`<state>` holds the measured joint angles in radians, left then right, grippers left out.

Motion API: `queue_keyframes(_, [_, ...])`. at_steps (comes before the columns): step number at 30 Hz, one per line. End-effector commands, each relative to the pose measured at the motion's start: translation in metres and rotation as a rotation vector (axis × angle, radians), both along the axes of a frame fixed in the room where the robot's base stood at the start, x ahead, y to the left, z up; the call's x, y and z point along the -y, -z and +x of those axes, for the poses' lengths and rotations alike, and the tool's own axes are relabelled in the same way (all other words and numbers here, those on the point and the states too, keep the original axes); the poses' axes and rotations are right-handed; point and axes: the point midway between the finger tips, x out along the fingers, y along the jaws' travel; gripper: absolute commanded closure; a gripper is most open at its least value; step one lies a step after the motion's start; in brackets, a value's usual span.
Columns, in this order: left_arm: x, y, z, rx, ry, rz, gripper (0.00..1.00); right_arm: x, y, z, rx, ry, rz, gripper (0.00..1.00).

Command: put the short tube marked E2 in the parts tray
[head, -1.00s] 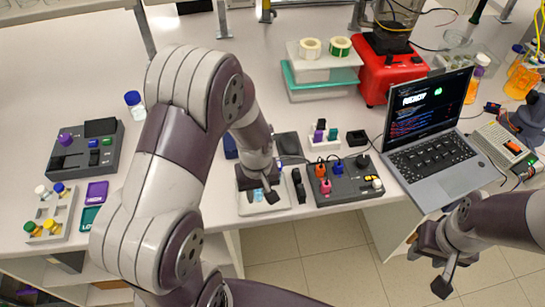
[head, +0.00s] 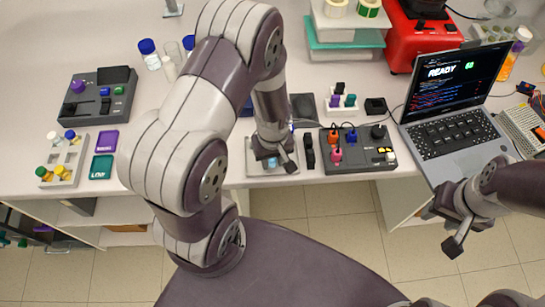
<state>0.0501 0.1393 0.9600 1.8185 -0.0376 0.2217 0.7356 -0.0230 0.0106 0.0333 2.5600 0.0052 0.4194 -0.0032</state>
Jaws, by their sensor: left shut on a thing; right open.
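My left gripper (head: 278,157) is low over a shallow pale tray (head: 255,170) at the bench's front edge, left of the dark socket box. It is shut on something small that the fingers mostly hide. A light blue spot shows in the tray beside the fingers; I cannot tell whether it is the held thing or lies in the tray. No E2 mark is legible, so I cannot confirm which piece is the short tube. My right gripper (head: 456,225) is open and empty, in front of the bench below the laptop.
A dark box (head: 372,160) with orange, pink and blue plugs stands right of the tray, a slim black piece (head: 310,151) between them. A white rack (head: 332,110) of small coloured pieces is behind. The laptop (head: 450,135) is at right. A vial rack (head: 76,150) stands left.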

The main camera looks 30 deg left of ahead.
Motion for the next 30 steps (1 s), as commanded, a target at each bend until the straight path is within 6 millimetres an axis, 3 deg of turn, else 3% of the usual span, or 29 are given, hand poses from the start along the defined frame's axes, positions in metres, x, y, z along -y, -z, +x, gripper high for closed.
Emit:
queue_keyframes(3, [0.000,0.005,0.000,0.000,0.000,0.000,0.96,0.000,0.004,0.000,0.000,0.000,0.000,0.57])
queue_keyframes(4, [0.000,0.004,0.000,0.000,0.000,0.000,0.61,0.000,0.003,0.000,0.000,0.000,0.000,0.57])
queue_keyframes(6, [0.000,0.003,0.000,0.000,0.000,0.000,0.42,0.000,0.002,0.000,0.000,0.000,0.000,0.57])
queue_keyframes(17, [0.000,-0.005,0.001,0.001,0.000,0.000,0.42,0.000,0.000,0.000,0.000,0.000,0.000,0.57])
queue_keyframes(30, [0.001,-0.107,0.000,0.003,0.001,0.000,0.42,0.000,0.008,0.000,0.000,0.000,0.000,0.57])
